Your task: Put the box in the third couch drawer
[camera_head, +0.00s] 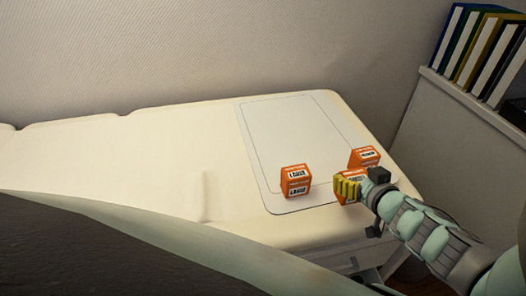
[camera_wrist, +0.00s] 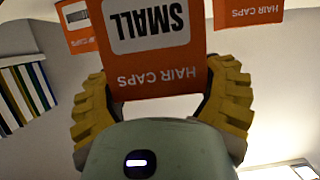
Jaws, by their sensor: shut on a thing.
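My gripper (camera_head: 348,188) is shut on an orange box (camera_head: 353,174) at the right front corner of a white mat. In the wrist view the held box (camera_wrist: 155,75) reads "SMALL" and "HAIR CAPS" upside down, between the yellow fingers of my gripper (camera_wrist: 160,100). I cannot tell whether it touches the mat. Two other orange boxes stand on the mat: one at the front (camera_head: 296,182) and one behind my gripper (camera_head: 366,155). The cream couch (camera_head: 120,160) has a drawer front (camera_head: 345,262) low at its near side, mostly hidden.
The white mat (camera_head: 285,125) lies on the couch's right end, its back part clear. The couch's left side is bare. A shelf (camera_head: 470,100) with several binders (camera_head: 480,50) stands at the right. A wall closes off the back.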

